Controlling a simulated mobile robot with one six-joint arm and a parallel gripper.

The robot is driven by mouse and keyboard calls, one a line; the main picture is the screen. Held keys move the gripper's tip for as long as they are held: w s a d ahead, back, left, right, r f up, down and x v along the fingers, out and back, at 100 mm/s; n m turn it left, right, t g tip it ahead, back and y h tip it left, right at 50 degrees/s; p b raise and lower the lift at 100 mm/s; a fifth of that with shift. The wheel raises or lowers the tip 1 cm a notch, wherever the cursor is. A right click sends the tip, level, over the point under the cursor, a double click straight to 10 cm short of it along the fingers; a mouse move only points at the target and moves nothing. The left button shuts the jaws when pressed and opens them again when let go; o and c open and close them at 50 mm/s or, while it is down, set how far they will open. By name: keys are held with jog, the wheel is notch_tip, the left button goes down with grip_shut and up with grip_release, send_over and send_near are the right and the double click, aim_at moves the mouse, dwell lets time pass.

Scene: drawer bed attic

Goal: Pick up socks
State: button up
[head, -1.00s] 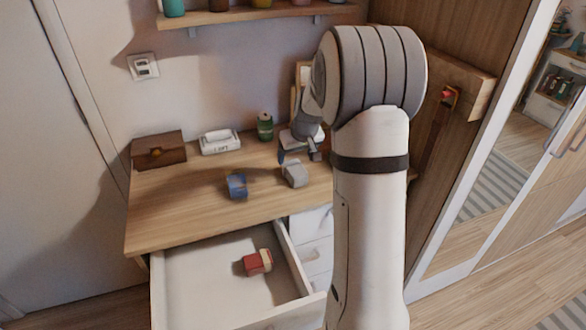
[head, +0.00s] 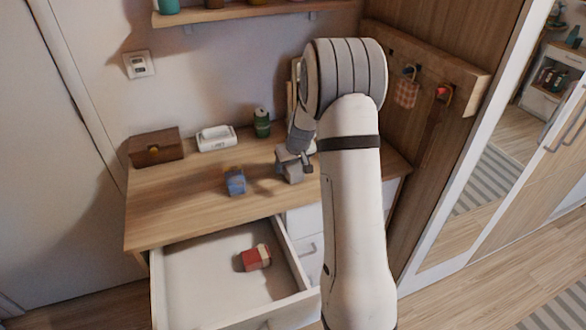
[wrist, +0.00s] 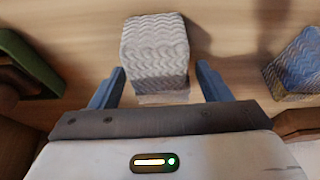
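A grey folded sock bundle (wrist: 155,50) with a wavy knit lies on the wooden desk, partly hidden behind my gripper in the head view (head: 290,177). My gripper (wrist: 160,74) is open, with one blue finger on each side of the grey bundle's near end. I cannot tell whether they touch it. A blue sock bundle (head: 235,182) lies on the desk left of the gripper; it also shows at the right of the wrist view (wrist: 296,66). A red sock bundle with a pale end (head: 256,257) lies in the open drawer (head: 190,285).
The desk (head: 165,215) also holds a brown box (head: 156,147), a white tissue box (head: 216,139) and a green can (head: 262,123) along the back. A shelf (head: 250,14) hangs above. A hook board (head: 425,70) is on the right wall. A green-edged object (wrist: 28,62) shows in the wrist view.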

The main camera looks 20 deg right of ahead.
jog(key=c, duration=0.9)
jog(key=shift+r, duration=0.15)
